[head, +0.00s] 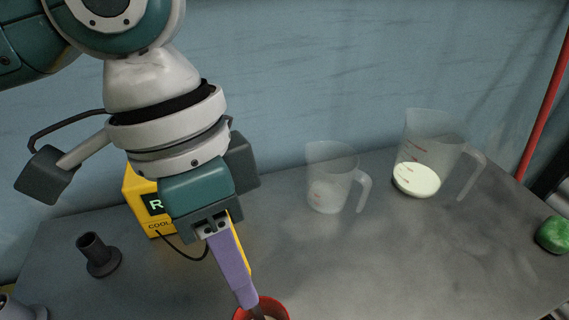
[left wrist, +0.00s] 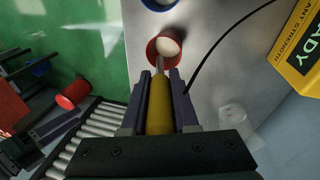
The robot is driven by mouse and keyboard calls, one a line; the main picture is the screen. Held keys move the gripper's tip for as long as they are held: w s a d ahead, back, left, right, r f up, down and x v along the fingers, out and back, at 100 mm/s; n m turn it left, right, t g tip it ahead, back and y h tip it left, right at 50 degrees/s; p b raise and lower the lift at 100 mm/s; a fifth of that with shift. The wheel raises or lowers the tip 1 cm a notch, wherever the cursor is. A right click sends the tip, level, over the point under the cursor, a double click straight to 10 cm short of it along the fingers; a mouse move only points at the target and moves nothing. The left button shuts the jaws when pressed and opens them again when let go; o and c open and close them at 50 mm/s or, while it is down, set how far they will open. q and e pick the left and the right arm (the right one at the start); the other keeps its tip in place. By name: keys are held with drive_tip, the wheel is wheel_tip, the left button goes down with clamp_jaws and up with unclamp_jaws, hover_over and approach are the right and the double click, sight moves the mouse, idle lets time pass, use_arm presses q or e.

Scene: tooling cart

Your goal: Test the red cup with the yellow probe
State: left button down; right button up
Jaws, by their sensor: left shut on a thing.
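The red cup (head: 280,304) stands at the bottom edge of the head view, partly cut off and partly behind my left gripper. In the left wrist view the red cup (left wrist: 153,52) is open towards me and holds a pale liquid. My left gripper (head: 246,300) points down over the cup, shut on the yellow probe (left wrist: 160,105). The probe's thin grey tip reaches into the cup's mouth in the picture; whether it touches the liquid I cannot tell. The yellow tester box (head: 134,187) stands behind my gripper, with a black cable. My right gripper is not in view.
A dark round holder (head: 100,262) stands at the left. Two clear jugs stand at the back, one empty-looking (head: 330,175), one (head: 425,150) with white liquid. A green lump (head: 553,234) lies at the right edge. A blue rim (left wrist: 158,5) shows beyond the cup.

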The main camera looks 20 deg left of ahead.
use_arm(q)
drive_tip(key=shift+f, duration=0.65)
drive_tip(key=shift+f+b, duration=1.3)
drive_tip(key=shift+f, duration=1.65)
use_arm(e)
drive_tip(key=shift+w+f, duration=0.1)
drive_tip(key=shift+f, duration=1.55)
use_arm(q)
wheel_tip(320, 180, up, 10)
drive_tip(key=p, duration=1.2)
drive_tip(key=shift+r, duration=0.25)
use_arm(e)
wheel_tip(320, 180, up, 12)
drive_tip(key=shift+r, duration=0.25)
use_arm(q)
drive_tip(key=shift+p, duration=0.3)
wheel_tip(320, 180, up, 4)
drive_tip(key=p, duration=0.5)
drive_tip(key=shift+r, duration=0.1)
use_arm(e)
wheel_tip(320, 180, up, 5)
